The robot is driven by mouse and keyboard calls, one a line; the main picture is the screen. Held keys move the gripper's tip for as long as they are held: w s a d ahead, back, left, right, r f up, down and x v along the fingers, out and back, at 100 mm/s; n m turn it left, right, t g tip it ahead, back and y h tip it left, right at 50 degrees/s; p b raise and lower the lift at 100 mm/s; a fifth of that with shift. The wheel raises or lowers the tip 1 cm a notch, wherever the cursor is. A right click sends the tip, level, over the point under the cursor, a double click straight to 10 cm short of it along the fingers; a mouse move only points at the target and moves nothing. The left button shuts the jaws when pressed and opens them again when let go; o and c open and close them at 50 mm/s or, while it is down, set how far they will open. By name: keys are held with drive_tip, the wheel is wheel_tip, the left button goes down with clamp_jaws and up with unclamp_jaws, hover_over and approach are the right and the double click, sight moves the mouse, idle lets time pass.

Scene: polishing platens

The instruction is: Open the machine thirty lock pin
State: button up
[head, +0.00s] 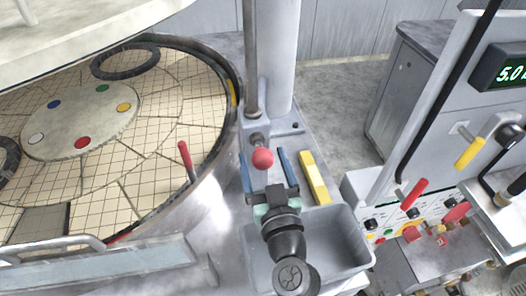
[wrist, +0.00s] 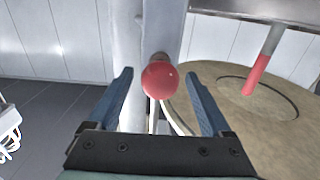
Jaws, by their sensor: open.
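A red ball knob (head: 262,158), which looks like the lock pin's handle, sticks out from a grey fitting at the foot of a thin upright rod beside the thick pale column. It also shows in the middle of the wrist view (wrist: 160,79). My gripper (head: 262,152) is open, with its two blue fingers on either side of the knob. In the wrist view the fingertips (wrist: 160,74) frame the knob, with a gap on each side. I cannot tell how far between the fingers it reaches. No marking with the machine's number is readable.
A round platen (head: 120,185) with tan tiles lies at left, with a red-handled lever (head: 187,160) near its rim. A grey bin (head: 340,238) and a yellow bar (head: 314,178) are near my gripper. A control panel (head: 425,215) with red and yellow levers stands at right.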

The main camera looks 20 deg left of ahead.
drive_tip(key=shift+w+a, duration=0.25)
drive_tip(key=shift+w, duration=0.1)
drive_tip(key=shift+c, duration=0.3)
clamp_jaws()
